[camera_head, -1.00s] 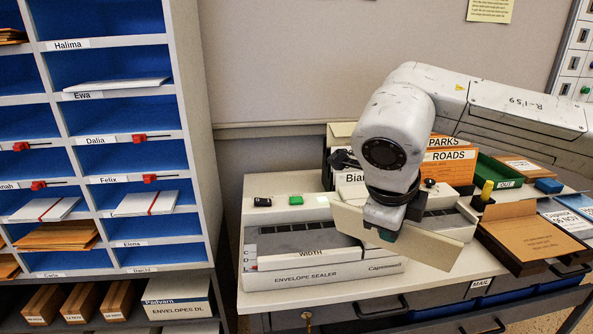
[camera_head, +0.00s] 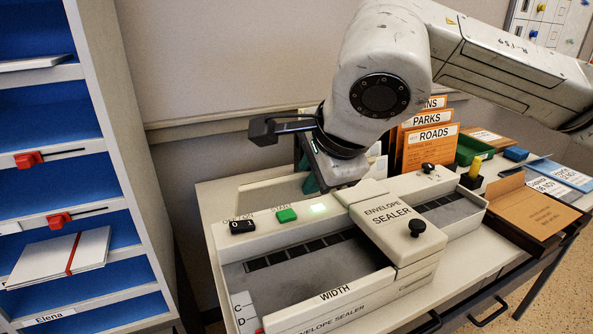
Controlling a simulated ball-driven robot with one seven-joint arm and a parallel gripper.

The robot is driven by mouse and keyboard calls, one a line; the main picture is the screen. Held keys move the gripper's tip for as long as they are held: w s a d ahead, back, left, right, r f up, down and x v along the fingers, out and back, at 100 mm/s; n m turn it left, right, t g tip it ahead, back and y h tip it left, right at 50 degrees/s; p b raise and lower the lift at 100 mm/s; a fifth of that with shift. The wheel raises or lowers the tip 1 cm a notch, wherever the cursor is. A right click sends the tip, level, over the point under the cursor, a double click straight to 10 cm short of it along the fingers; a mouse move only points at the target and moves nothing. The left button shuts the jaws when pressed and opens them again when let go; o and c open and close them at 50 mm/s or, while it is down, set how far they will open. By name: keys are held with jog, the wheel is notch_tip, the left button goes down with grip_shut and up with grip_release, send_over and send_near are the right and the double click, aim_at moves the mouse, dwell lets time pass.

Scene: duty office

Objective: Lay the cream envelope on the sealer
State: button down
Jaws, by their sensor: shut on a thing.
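The envelope sealer (camera_head: 330,255) stands on the table, its lid block (camera_head: 395,225) at the right of its long grey bed (camera_head: 300,262). A green start button and a lit square lie along its back strip. My gripper (camera_head: 311,182) is low behind this strip, shut on the cream envelope (camera_head: 268,192). The envelope shows as a pale flat sheet behind the sealer's back left; its lower part is hidden by the sealer. My wrist hides part of the grip. I cannot tell if the envelope touches the sealer.
The pigeonhole rack (camera_head: 105,120) stands at the left. A small knob (camera_head: 416,228) sticks up from the lid block. The grey bed is clear.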

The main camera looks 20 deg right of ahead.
notch_tip(320, 180, down, 10)
jog(key=b, duration=0.6)
jog(key=shift+f+b, duration=0.1)
jog(key=shift+b, duration=0.3)
dwell(0.4)
jog(key=c, duration=1.1)
grip_release()
jog(key=p+v, duration=0.2)
jog(key=v, duration=0.8)
jog(key=shift+s+r, duration=0.2)
jog(key=shift+r, duration=0.15)
